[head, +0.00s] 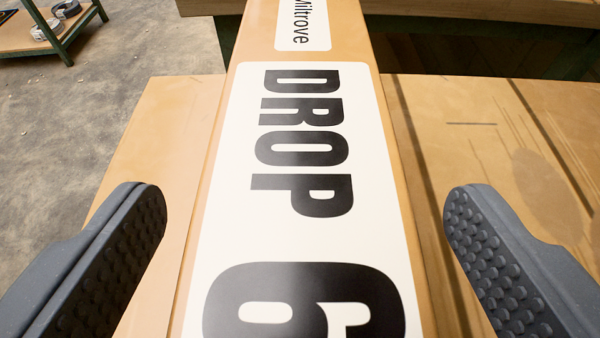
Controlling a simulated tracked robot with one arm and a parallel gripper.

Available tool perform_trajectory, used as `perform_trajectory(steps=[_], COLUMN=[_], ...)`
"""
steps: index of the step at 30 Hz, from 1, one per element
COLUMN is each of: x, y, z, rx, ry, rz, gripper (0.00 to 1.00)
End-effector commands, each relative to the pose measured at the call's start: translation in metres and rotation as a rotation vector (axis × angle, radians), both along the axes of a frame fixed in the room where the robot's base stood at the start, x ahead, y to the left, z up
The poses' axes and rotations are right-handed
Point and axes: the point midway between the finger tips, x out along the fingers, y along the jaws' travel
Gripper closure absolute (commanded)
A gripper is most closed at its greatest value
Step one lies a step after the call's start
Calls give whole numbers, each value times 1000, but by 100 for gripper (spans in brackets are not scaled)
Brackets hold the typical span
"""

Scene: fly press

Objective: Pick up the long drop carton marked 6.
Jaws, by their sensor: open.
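My gripper (305,215) is open, with one dark grey studded finger to the left of the carton and one to the right. A gap shows between each finger and the carton's sides, so neither seems to touch it. The near end of the carton is out of view.
The table top to the right (500,130) is bare but stained, with dark lines across it. A wooden bench edge (470,10) crosses the top. A low green-framed table (45,35) with grey round parts stands far left on bare concrete floor (150,45).

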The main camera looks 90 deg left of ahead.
Motion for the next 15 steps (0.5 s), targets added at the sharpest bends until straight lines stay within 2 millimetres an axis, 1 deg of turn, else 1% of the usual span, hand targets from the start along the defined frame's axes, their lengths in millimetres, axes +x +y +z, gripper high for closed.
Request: perform_trajectory(steps=[4, 5, 6, 8, 9, 11, 12, 15], x=[0, 0, 0, 0, 0, 0, 0, 0], y=[0, 0, 0, 0, 0, 0, 0, 1], z=[0, 0, 0, 0, 0, 0, 0, 0], rx=[-1, -1, -1, 0, 0, 0, 1, 1], ry=[1, 1, 1, 2, 2, 1, 1, 1], rz=[1, 2, 2, 1, 1, 2, 2, 2], gripper=[18, 24, 35, 52, 63, 79, 84, 84])
